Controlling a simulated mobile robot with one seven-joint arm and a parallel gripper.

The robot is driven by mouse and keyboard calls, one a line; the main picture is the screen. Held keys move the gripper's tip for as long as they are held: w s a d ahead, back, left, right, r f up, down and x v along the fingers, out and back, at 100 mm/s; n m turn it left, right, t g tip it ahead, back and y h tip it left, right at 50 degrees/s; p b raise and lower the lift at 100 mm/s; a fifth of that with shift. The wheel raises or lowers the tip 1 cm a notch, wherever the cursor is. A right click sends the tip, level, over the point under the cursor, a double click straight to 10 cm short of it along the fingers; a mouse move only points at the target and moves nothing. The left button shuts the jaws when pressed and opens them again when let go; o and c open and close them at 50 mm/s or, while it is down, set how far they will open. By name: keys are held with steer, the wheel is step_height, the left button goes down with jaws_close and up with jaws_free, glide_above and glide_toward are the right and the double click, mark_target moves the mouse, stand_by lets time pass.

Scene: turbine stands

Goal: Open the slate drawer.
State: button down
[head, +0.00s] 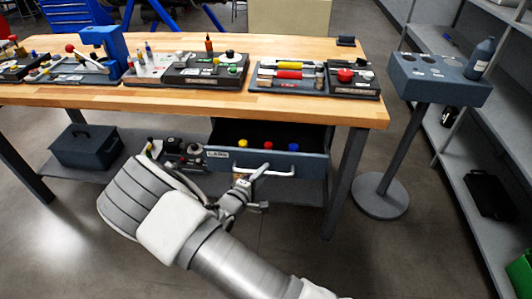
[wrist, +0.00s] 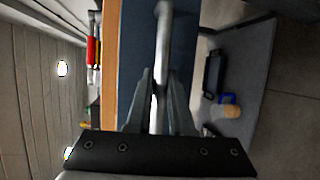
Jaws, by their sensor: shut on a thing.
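The slate drawer (head: 312,163) under the workbench stands pulled out, with its dark inside showing. Yellow, red and blue round-topped items show inside it. Its pale bar handle (head: 283,174) runs across the front. My gripper (head: 258,171) is at the left part of the handle. In the wrist view my gripper (wrist: 158,78) has one finger on each side of the handle (wrist: 163,22) and is shut on it. The drawer's slate front (wrist: 138,45) lies behind the fingers.
The wooden workbench (head: 215,102) carries tool boards and a blue press. A dark toolbox (head: 87,146) sits on its lower shelf. A slate stand (head: 440,78) with a bottle and a grey shelf rack are at the right. Floor is clear in front.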

steer(key=s, duration=1.3)
steer(key=shift+a, duration=0.2)
steer(key=c, duration=1.1)
jaws_free()
steer(key=shift+s+a, duration=0.1)
steer(key=shift+s, duration=0.05)
steer(key=v, duration=1.7)
steer(key=shift+s+r, duration=0.1)
steer(key=shift+r, duration=0.1)
